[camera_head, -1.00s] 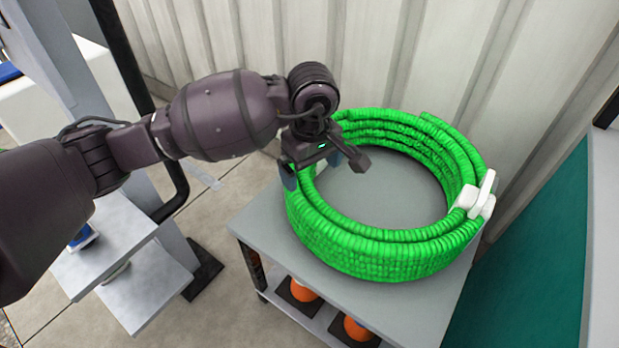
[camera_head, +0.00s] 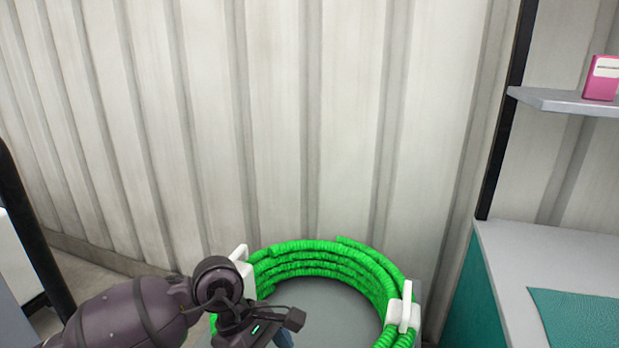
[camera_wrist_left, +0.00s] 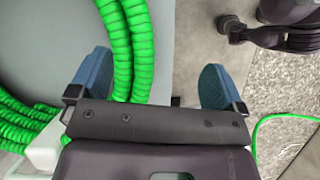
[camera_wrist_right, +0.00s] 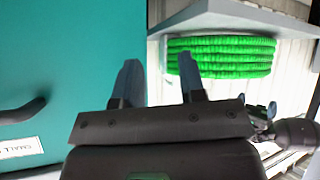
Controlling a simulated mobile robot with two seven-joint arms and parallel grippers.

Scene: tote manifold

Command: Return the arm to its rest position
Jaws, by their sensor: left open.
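The coiled green hose (camera_head: 310,262) rests on a grey table (camera_head: 335,310) at the bottom of the head view. White clips sit on the coil at its right (camera_head: 403,308) and left (camera_head: 240,262). My left gripper (camera_wrist_left: 153,85) is open and empty at the coil's left side. In the left wrist view, hose strands (camera_wrist_left: 128,45) show between its fingers; I cannot tell whether they touch. My left arm (camera_head: 140,310) also shows in the head view. My right gripper (camera_wrist_right: 160,82) is open and empty, with the hose (camera_wrist_right: 222,57) beyond it.
A pale ribbed wall (camera_head: 300,130) stands behind the table. A teal cabinet (camera_wrist_right: 60,60) is beside my right gripper. A shelf (camera_head: 570,101) with a pink box (camera_head: 602,78) is at the right. A loose green hose length (camera_wrist_left: 262,125) lies beyond the left fingers.

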